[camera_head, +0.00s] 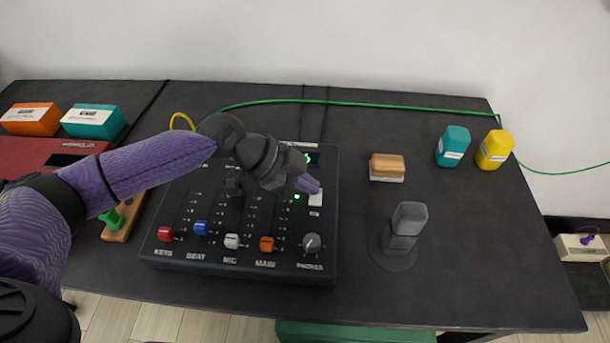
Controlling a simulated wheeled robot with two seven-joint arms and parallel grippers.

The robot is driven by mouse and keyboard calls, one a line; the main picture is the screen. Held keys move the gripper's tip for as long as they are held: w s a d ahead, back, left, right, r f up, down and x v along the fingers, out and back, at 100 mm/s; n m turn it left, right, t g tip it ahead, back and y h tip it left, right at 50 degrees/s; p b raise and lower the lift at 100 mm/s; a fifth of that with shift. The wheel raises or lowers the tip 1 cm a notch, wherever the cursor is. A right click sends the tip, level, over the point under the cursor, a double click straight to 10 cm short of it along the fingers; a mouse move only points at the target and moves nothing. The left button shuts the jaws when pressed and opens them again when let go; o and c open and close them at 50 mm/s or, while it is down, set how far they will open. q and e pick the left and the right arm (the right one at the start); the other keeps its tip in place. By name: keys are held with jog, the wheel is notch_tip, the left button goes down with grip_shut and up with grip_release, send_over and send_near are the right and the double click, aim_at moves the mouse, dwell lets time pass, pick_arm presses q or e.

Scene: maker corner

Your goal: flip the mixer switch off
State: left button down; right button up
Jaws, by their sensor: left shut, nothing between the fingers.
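The mixer (217,259) is a black box with labelled faders lying on the dark table. Its switch (316,199) is a small white rocker at the upper right of the panel, beside a lit green light (297,196). My left gripper (314,187) is shut and empty, with its purple tip right at the top edge of the switch. I cannot tell whether it touches the switch. My left arm hides the upper middle of the mixer. My right gripper is not in view.
A grey microphone-like stand (402,228) is right of the mixer. A wooden-topped block (387,167), a teal bottle (453,146) and a yellow bottle (495,149) stand further right. Orange (32,119) and teal (93,121) boxes are at the left. A green cable (370,104) runs along the back.

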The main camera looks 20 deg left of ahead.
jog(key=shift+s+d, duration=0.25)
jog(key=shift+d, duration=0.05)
pick_arm(q)
jog(key=shift+w+f, duration=0.1)
jog(key=shift+f, duration=0.3)
jog(key=shift+r, duration=0.1)
jog(key=shift+s, duration=0.3)
jog(key=shift+s+d+r+p, duration=0.1)
jog(key=shift+s+d+p, duration=0.1)
jog(key=shift+s+p, duration=0.5)
jog(key=shift+w, duration=0.15)
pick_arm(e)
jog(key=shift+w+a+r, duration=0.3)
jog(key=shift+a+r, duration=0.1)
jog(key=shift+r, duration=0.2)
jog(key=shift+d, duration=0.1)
